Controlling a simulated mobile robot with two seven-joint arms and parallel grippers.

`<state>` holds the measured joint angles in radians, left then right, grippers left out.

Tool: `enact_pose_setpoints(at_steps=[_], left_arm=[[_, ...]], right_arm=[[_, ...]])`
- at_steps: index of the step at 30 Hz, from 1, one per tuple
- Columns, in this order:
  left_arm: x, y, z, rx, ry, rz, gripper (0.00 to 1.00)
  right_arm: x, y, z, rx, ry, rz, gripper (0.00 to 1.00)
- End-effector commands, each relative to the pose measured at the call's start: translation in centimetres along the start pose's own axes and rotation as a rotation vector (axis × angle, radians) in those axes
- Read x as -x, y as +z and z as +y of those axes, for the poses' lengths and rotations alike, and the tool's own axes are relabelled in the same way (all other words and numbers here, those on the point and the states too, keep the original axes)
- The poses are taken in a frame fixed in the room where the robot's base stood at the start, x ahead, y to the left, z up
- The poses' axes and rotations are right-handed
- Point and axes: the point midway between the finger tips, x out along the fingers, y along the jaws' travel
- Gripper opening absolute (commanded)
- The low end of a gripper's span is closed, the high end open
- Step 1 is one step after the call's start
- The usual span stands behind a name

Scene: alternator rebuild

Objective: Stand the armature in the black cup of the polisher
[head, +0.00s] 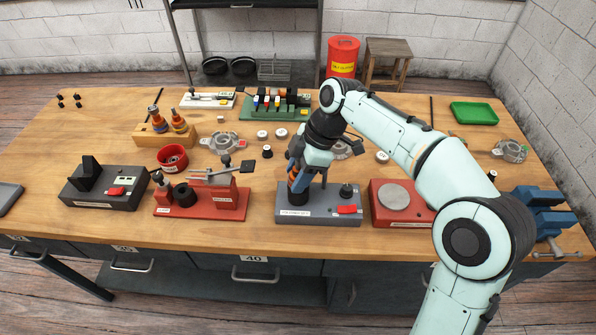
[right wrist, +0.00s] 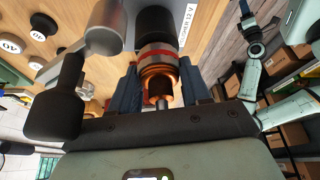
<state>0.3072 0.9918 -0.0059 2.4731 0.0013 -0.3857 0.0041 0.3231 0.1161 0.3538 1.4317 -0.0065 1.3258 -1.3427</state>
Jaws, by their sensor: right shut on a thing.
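My right gripper (head: 297,186) is shut on the armature (head: 301,178) and holds it about upright over the grey polisher (head: 322,215). In the right wrist view, the armature (right wrist: 158,58) shows copper windings and a red band between the blue fingers of the gripper (right wrist: 160,75). The polisher's black cup (head: 298,197) is right at the armature's lower end and also shows beyond it in the right wrist view (right wrist: 155,22). I cannot tell how far the armature sits inside the cup. My left gripper is not in the head view; my left arm shows small in the right wrist view.
The polisher carries a red switch (head: 349,209) and a black knob (head: 346,190). A red fixture (head: 210,207) stands left of it and a red base with a round plate (head: 385,216) stands right. A wooden block (head: 160,137) holds two more wound parts. A blue vise (head: 545,215) is far right.

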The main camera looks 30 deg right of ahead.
Motion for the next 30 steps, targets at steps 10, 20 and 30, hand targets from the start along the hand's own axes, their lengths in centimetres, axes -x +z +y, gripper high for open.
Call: enact_pose_setpoints(at_steps=[10, 20, 30], left_arm=[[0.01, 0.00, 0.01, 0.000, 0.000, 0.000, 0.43], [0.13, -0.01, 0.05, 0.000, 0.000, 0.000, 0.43], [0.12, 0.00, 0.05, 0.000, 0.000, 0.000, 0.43]], right_arm=[[0.04, 0.04, 0.02, -0.002, 0.001, 0.000, 0.00], [0.04, 0.10, 0.04, -0.002, 0.001, 0.000, 0.00], [0.04, 0.14, 0.04, -0.002, 0.001, -0.001, 0.77]])
